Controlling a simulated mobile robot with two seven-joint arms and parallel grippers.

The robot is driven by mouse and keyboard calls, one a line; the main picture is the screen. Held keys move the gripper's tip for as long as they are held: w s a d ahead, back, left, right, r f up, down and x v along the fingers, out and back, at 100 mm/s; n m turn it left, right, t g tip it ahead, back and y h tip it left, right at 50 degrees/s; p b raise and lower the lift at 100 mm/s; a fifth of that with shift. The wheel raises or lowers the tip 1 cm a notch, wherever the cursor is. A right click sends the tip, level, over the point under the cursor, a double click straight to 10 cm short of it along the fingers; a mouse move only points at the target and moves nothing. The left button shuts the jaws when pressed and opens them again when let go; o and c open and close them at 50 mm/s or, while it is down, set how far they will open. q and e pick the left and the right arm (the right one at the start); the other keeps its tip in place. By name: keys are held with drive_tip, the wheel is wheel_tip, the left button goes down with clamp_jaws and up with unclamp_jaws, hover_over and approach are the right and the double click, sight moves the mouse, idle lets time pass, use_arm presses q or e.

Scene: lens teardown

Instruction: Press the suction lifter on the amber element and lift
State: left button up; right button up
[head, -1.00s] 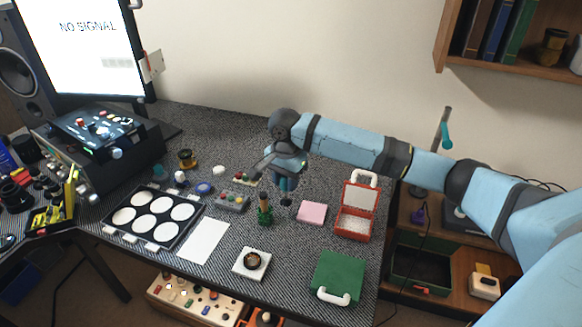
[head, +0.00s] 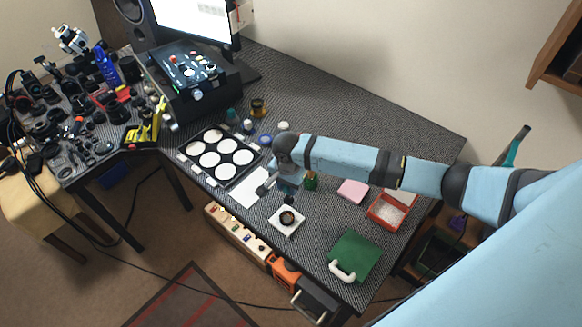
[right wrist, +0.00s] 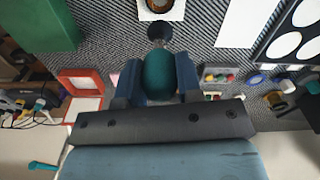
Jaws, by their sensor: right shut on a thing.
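My right gripper (right wrist: 158,80) is shut on the suction lifter (right wrist: 159,73), which has a teal bulb and a dark round cup at its far end. In the head view the right gripper (head: 288,187) hangs over the mat just behind a white square pad (head: 277,224). On the pad sits a dark ring (head: 288,217) with an amber-brown middle, which also shows at the top edge of the right wrist view (right wrist: 159,4). The cup points towards the ring and appears apart from it. My left gripper is not in view.
A tray (head: 228,184) with several white discs and a white sheet (head: 246,192) lie left of the gripper. A pink pad (head: 352,191), an open red box (head: 387,211) and a green case (head: 355,254) stand to the right. The mat's back right is clear.

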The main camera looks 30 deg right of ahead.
sight(287, 201)
drive_tip(key=shift+s+a+f, duration=0.15)
drive_tip(key=shift+a+f, duration=0.05)
drive_tip(key=shift+a, duration=0.15)
drive_tip(key=shift+f, duration=1.1)
wheel_tip(287, 201, down, 5)
drive_tip(key=b, duration=0.5)
drive_tip(key=shift+f+b, duration=0.3)
drive_tip(key=shift+b, duration=0.2)
use_arm(q)
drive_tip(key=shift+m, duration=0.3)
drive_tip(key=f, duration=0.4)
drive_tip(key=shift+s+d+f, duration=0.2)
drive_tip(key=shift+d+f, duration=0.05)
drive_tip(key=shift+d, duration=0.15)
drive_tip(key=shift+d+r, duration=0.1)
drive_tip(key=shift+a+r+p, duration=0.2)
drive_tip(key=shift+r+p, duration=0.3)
drive_tip(key=shift+p, duration=0.15)
use_arm(e)
drive_tip(key=shift+r, duration=0.1)
drive_tip(key=shift+f, duration=0.65)
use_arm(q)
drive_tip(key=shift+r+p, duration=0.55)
use_arm(e)
drive_tip(key=shift+f, duration=0.1)
